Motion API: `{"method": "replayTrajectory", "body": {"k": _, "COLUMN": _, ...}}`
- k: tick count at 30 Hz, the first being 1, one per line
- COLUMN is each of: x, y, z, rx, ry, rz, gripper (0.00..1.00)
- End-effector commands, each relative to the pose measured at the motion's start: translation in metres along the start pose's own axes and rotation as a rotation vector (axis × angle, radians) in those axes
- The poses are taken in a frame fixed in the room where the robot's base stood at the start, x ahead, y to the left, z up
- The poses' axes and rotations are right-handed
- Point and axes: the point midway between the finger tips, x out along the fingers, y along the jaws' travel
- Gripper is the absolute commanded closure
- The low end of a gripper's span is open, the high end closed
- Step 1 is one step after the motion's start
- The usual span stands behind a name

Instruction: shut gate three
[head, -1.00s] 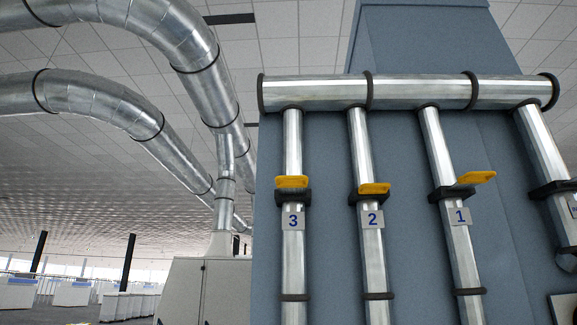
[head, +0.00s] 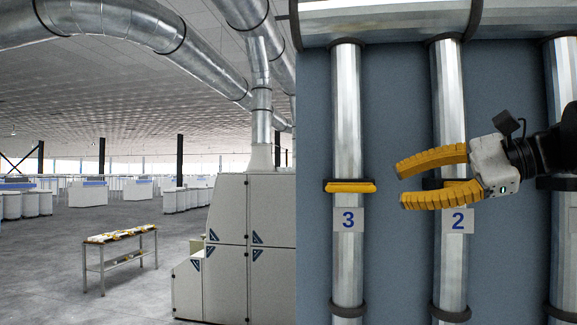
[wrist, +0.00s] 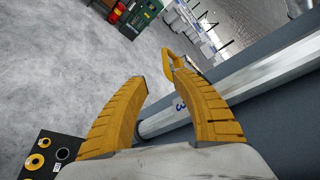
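Gate three is a dark collar with a yellow handle (head: 350,187) on a vertical metal pipe, above a plate marked 3 (head: 348,220) in the head view. My gripper (head: 402,185) reaches in from the right in front of pipe two. Its yellow fingers are open and empty, pointing left at about the handle's height, with a gap between tips and handle. In the wrist view, the open fingers (wrist: 160,78) show a yellow handle piece (wrist: 171,62) beyond the right fingertip. A plate with a blue mark (wrist: 180,105) is partly hidden behind that finger.
Pipe two (head: 448,100) and its plate marked 2 (head: 457,220) are beside gate three; my gripper partly covers gate two. A horizontal duct (head: 390,20) runs above. A bench (head: 100,268) stands at left on open floor. The wrist view shows a dark box (wrist: 40,168) low at left.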

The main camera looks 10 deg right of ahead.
Motion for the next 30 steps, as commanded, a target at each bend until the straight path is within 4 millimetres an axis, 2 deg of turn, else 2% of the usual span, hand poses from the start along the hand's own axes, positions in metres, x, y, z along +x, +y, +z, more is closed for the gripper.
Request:
{"method": "replayTrajectory", "body": {"k": 1, "x": -0.005, "y": -0.01, "z": 0.004, "rx": 0.006, "ry": -0.006, "rz": -0.011, "gripper": 0.67}}
{"method": "replayTrajectory", "body": {"k": 5, "x": 0.002, "y": -0.013, "z": 0.005, "rx": 0.01, "ry": -0.014, "rz": -0.019, "gripper": 0.67}}
{"method": "replayTrajectory", "body": {"k": 15, "x": 0.067, "y": -0.013, "z": 0.007, "rx": 0.009, "ry": -0.015, "rz": -0.015, "gripper": 0.67}}
{"method": "replayTrajectory", "body": {"k": 21, "x": 0.094, "y": -0.013, "z": 0.006, "rx": 0.008, "ry": -0.013, "rz": -0.016, "gripper": 0.67}}
{"method": "replayTrajectory", "body": {"k": 30, "x": 0.102, "y": -0.013, "z": 0.005, "rx": 0.009, "ry": -0.011, "rz": -0.017, "gripper": 0.67}}
